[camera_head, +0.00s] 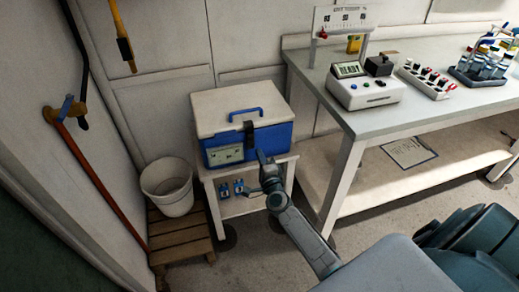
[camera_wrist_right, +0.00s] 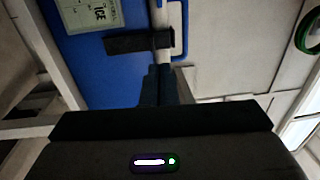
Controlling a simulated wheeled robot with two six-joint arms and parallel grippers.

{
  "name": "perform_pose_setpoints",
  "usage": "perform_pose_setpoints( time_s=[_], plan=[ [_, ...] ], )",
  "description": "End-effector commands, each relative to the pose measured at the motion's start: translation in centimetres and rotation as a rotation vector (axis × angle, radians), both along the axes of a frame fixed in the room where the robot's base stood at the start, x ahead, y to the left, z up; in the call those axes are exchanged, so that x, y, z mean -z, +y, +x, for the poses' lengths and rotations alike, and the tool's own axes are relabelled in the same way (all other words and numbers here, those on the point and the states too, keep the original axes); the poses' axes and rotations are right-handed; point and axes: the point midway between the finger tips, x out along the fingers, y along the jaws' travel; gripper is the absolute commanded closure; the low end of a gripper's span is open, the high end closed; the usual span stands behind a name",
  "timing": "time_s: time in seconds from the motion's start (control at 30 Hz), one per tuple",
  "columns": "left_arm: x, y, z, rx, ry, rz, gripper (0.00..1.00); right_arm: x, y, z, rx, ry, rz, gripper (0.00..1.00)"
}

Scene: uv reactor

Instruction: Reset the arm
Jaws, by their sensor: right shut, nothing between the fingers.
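My right gripper (camera_head: 264,162) is shut and empty. It is in front of a blue cooler box (camera_head: 275,138), close to the black latch (camera_head: 249,132) on its front; I cannot tell whether they touch. The cooler has a white lid (camera_head: 222,106) with a blue handle and looks closed. In the right wrist view the shut fingers (camera_wrist_right: 165,86) point at the blue front, just below the black latch (camera_wrist_right: 140,41). A label reading ICE (camera_wrist_right: 92,14) shows there too. My left gripper is not in view.
The cooler stands on a small white stand (camera_head: 239,207). A white bucket (camera_head: 167,188) sits on a wooden stool (camera_head: 181,238) to the left. On the right is a grey-topped bench (camera_head: 420,105) with a display device (camera_head: 365,92), a switch box (camera_head: 425,80) and a tube rack (camera_head: 478,75).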

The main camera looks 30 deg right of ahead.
Motion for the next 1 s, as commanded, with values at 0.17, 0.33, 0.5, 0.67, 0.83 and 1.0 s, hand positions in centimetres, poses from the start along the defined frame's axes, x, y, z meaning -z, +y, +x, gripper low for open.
perform_pose_setpoints(
  time_s=[0.17, 0.33, 0.5, 0.67, 0.83, 1.0],
  plan=[
    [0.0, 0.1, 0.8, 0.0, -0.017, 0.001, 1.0, 0.1, 0.8, -3.3, 0.001, 0.002, 0.001, 1.0],
    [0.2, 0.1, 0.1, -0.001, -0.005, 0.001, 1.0, 0.1, 1.3, -5.6, 0.001, 0.001, -0.001, 1.0],
    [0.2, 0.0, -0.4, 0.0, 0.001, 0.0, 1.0, 0.1, 1.5, -6.5, 0.001, 0.0, -0.001, 1.0],
    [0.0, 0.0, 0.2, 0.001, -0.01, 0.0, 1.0, 0.1, 1.5, -6.6, 0.0, 0.002, -0.003, 1.0],
    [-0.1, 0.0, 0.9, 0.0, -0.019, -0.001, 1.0, 4.2, 2.1, -7.3, -0.032, 0.099, -0.106, 1.0],
    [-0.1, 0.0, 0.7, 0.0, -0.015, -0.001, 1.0, 15.1, 3.5, -10.5, -0.155, 0.364, -0.383, 1.0]
  ],
)
